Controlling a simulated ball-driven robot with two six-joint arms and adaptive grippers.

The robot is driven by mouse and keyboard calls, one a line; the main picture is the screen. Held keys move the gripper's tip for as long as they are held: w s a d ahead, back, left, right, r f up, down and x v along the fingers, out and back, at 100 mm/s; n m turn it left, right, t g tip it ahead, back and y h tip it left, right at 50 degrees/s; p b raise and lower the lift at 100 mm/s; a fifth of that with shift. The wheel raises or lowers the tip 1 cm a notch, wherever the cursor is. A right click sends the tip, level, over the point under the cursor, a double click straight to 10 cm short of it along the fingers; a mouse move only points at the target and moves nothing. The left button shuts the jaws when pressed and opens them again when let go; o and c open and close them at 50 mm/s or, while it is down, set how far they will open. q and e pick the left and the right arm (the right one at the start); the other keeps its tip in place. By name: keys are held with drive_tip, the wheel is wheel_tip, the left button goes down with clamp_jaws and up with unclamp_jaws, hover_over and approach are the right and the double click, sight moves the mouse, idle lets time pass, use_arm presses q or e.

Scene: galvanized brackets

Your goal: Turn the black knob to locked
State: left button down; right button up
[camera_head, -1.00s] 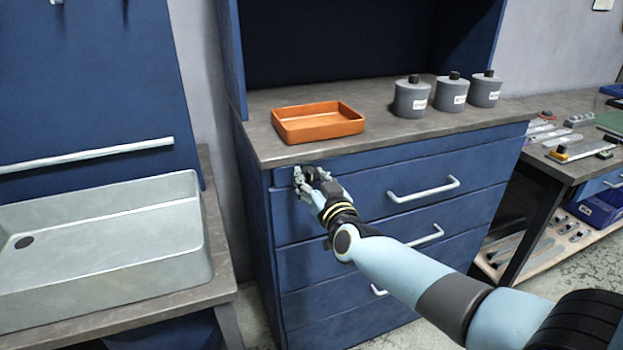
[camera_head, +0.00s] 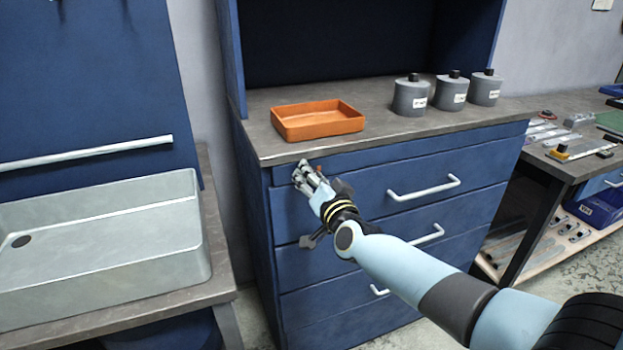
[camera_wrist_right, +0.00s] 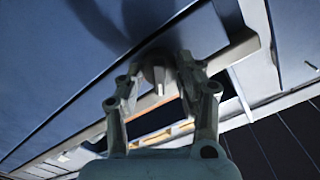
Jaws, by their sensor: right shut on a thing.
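My right gripper (camera_head: 304,173) is at the upper left corner of the drawer cabinet's (camera_head: 330,265) front, just below the worktop. In the right wrist view, its two fingers (camera_wrist_right: 157,76) are closed on either side of a small dark grey knob (camera_wrist_right: 154,74) on the blue front. The knob's lower part sits between the fingertips. In the head view the gripper hides the knob, and its locked mark cannot be made out. My left gripper is in neither view.
An orange tray (camera_head: 276,127) stands on the worktop (camera_head: 385,130) just above my gripper. Several drawer handles, including the top one (camera_head: 424,189), stick out to its right. Three grey canisters (camera_head: 411,98) stand farther back. A metal sink (camera_head: 110,215) is at the left.

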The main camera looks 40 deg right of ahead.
drive_tip(key=m+b, duration=0.1)
drive_tip(key=m, duration=0.4)
drive_tip(key=shift+f+m, duration=0.15)
drive_tip(key=shift+m, duration=0.15)
drive_tip(key=m+b, duration=0.1)
drive_tip(key=m, duration=0.4)
drive_tip(key=shift+b, duration=0.35)
drive_tip(key=shift+m, duration=0.4)
drive_tip(key=o, duration=1.1)
drive_tip(key=shift+d, duration=0.1)
drive_tip(key=v, duration=1.2)
